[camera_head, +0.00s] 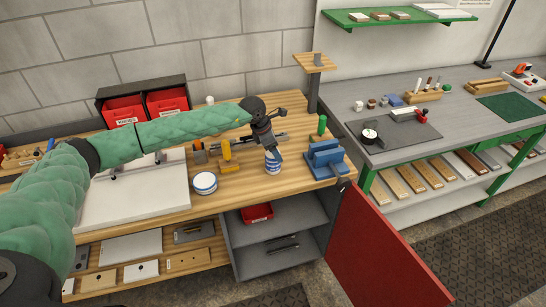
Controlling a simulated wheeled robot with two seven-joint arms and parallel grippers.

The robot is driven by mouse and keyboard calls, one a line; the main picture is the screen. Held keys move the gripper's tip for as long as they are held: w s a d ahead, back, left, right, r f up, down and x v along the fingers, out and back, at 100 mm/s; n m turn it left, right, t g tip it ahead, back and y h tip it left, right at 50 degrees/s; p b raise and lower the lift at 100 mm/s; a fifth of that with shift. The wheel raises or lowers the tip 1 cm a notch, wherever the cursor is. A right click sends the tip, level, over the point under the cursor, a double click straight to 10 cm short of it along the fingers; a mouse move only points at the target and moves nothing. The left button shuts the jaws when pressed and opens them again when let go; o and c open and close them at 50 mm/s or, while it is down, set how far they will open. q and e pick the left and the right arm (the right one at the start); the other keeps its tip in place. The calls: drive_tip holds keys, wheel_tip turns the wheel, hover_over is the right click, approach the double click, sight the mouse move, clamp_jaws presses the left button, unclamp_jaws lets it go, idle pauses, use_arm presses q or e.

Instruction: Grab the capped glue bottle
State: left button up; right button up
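A small blue-and-white bottle-like container (273,163) stands upright on the wooden workbench (240,185), left of a blue vise; it may be the glue bottle. Its top is partly hidden by my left gripper (270,139), and no cap can be made out. My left arm, in a green sleeve, reaches in from the left, and its dark gripper is just above the container. The fingers are too small and dark to show whether they are open or touching it. My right gripper is not in view.
A blue vise (325,157) and a green item (321,125) stand to the right. A white board (130,197) covers the bench's left part. A red cabinet door (375,255) hangs open below.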

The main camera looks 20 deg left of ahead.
use_arm(q)
drive_tip(key=shift+w+f, duration=0.1)
drive_tip(key=shift+f, duration=0.1)
drive_tip(key=c, duration=1.6)
drive_tip(key=shift+r, duration=0.1)
